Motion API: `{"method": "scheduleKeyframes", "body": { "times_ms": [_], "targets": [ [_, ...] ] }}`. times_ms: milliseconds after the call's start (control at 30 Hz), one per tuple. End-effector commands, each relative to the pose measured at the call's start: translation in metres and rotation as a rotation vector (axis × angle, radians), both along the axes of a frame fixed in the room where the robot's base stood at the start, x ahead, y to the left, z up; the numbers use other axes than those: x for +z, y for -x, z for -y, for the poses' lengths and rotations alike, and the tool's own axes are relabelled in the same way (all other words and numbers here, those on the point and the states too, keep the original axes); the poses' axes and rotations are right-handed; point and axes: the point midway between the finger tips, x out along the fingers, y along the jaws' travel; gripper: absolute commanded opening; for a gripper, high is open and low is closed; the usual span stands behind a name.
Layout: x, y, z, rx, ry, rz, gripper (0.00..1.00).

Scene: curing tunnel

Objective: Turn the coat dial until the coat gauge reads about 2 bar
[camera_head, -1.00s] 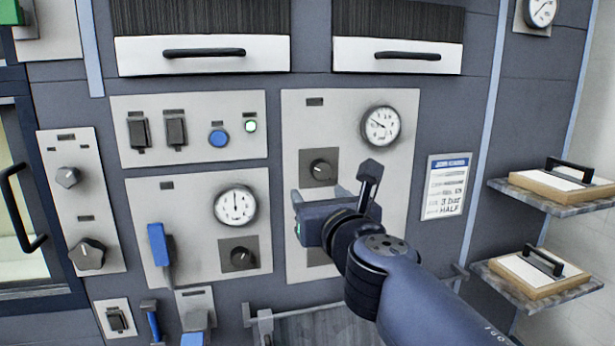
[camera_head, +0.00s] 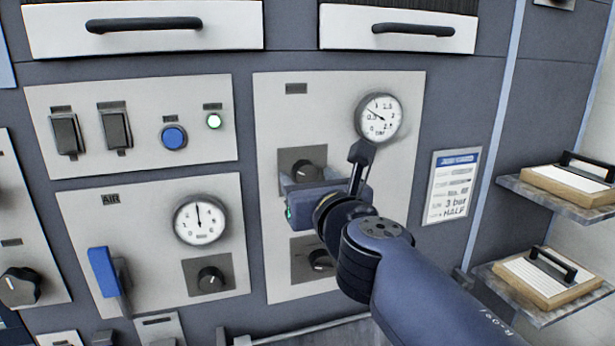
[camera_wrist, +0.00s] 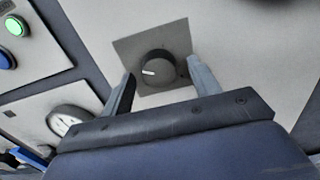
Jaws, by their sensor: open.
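The right panel (camera_head: 268,100) carries a round white gauge (camera_head: 379,118) marked in bar; its needle points to the upper left, near the 0.5 mark. Below it are an upper black dial (camera_head: 306,170) and a lower black dial (camera_head: 321,260). The panel's label is too small to read, so I cannot confirm which is the coat dial. My gripper (camera_wrist: 160,74) is open, with its fingers on either side of the upper dial (camera_wrist: 156,66) in the wrist view; I cannot tell whether they touch it. The dial's white mark points left.
Left is a panel labelled AIR (camera_head: 110,199) with a gauge (camera_head: 201,220), a dial (camera_head: 211,279) and a blue lever (camera_head: 104,271). Above it are switches, a blue button (camera_head: 173,137) and a lit green lamp (camera_head: 213,121). A notice (camera_head: 452,187) hangs right, beside shelves (camera_head: 550,202).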

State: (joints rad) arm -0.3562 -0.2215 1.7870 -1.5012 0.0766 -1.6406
Motion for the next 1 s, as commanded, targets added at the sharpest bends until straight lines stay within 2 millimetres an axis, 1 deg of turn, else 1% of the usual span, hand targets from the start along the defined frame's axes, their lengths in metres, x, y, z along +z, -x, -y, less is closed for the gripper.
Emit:
{"method": "scheduleKeyframes", "body": {
  "times_ms": [67, 100, 600, 633, 833, 1000],
  "targets": [
    [0.0, 0.0, 0.0, 0.0, 0.0, 0.0, 0.58],
    [0.0, 0.0, 0.0, 0.0, 0.0, 0.0, 0.57],
    [0.0, -0.0001, 0.0, 0.0, 0.0, 0.0, 0.16],
    [0.0, -0.0001, 0.0, 0.0, 0.0, 0.0, 0.14],
    [-0.0001, -0.0001, 0.0, 0.0, -0.015, -0.004, 0.14],
    [-0.0003, 0.0, -0.0002, 0.0, -0.07, -0.02, 0.14]
  ]
}}
